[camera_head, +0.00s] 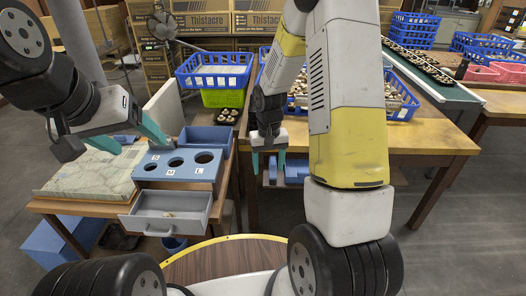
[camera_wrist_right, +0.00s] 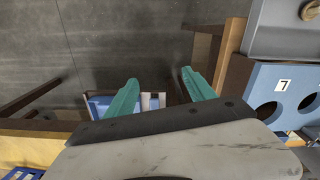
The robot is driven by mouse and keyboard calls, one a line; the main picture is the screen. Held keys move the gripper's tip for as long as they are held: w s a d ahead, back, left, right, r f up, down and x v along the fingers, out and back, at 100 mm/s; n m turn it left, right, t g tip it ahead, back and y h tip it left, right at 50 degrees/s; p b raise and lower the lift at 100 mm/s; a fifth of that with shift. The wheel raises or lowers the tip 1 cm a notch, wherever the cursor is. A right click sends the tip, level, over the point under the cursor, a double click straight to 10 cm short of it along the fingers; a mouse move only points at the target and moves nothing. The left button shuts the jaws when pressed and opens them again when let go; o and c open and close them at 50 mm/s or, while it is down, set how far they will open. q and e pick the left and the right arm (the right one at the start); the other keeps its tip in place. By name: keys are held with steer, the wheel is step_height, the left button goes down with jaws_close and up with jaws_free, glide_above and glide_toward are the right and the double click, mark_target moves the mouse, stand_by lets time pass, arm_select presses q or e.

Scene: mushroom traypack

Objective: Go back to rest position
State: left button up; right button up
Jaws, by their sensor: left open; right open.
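My left gripper (camera_head: 132,145) is at the left in the head view. Its teal fingers are spread wide above the table with the blue sorting box, and nothing shows between them. My right gripper (camera_head: 269,167) hangs pointing down, right of the sorting box in the gap between the tables. It is open; in the right wrist view its teal fingers (camera_wrist_right: 160,80) are apart with only floor and a blue object below. The blue sorting box (camera_head: 150,180) has three round holes marked with letters.
An open grey drawer (camera_head: 190,222) below the sorting box holds a small pale item. A blue crate (camera_head: 240,70) sits on a green one (camera_head: 226,98) behind. The wooden table (camera_head: 430,137) at right bears a blue crate of mushrooms (camera_head: 405,112), partly behind my right arm.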

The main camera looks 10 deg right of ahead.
steer(key=shift+r, duration=0.1)
steer(key=s+r+t+y, duration=0.1)
steer(key=s+r+t, duration=0.35)
steer(key=r, duration=1.25)
steer(key=s+r+t, duration=0.1)
steer(key=s+r, duration=0.4)
steer(key=s, duration=0.2)
steer(key=s+a+r+y, duration=0.1)
steer(key=s+r, duration=0.4)
steer(key=s, duration=0.2)
steer(key=shift+s+a+r+n+t, duration=0.15)
steer(key=shift+s+n+t, duration=0.15)
steer(key=shift+t, duration=0.05)
